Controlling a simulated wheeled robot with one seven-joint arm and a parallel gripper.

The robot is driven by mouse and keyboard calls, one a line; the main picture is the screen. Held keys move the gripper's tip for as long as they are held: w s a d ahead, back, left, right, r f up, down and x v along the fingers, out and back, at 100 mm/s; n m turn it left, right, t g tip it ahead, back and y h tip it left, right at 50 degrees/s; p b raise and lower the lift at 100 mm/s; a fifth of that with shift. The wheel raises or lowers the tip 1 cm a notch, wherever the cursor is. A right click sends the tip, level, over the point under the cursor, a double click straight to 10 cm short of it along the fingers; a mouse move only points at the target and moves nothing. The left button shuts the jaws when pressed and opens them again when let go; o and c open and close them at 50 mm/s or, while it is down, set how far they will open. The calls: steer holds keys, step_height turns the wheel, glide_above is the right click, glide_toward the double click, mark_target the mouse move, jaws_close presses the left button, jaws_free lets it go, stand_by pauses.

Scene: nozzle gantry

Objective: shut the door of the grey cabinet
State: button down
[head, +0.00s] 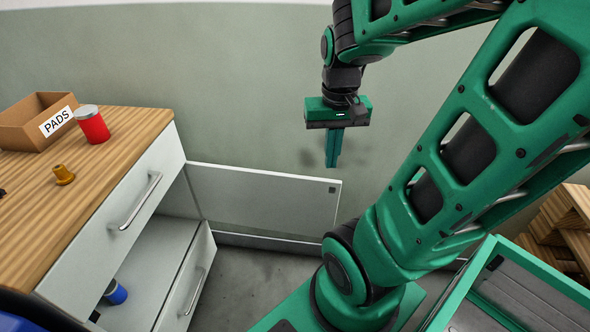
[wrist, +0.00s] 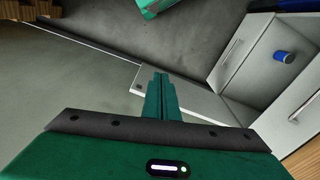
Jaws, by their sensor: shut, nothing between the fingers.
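The grey cabinet (head: 160,165) stands at the left under a wooden top. Its pale door (head: 265,200) is wide open, sticking out to the right from the cabinet's far edge, along the wall. The door also shows in the wrist view (wrist: 205,105), partly behind my fingers. My gripper (head: 333,165) is shut and empty, pointing down; its fingertips show just above the door's free end in the head view. In the wrist view the closed fingers (wrist: 160,80) overlap the door's free end. I cannot tell whether they touch it.
A blue can (head: 116,292) is in the open compartment; a handled front (head: 187,285) is below. On top are a PADS box (head: 38,120), a red can (head: 92,124) and a brass part (head: 64,175). A green crate (head: 530,285) and wooden pallets (head: 560,225) are right. Bare floor (head: 245,280) lies between.

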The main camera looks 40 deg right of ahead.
steer(key=w+d+f+m+t+h, duration=0.1)
steer(key=w+d+f+m, duration=0.1)
steer(key=w+d+f, duration=0.55)
steer(key=w+d+f+m+t+h, duration=0.1)
steer(key=w+d+f+h, duration=0.15)
steer(key=w+f, duration=1.2)
steer(key=f, duration=0.2)
steer(key=shift+a+f+y, duration=0.25)
steer(key=shift+a+y, duration=0.05)
steer(key=shift+y, duration=0.15)
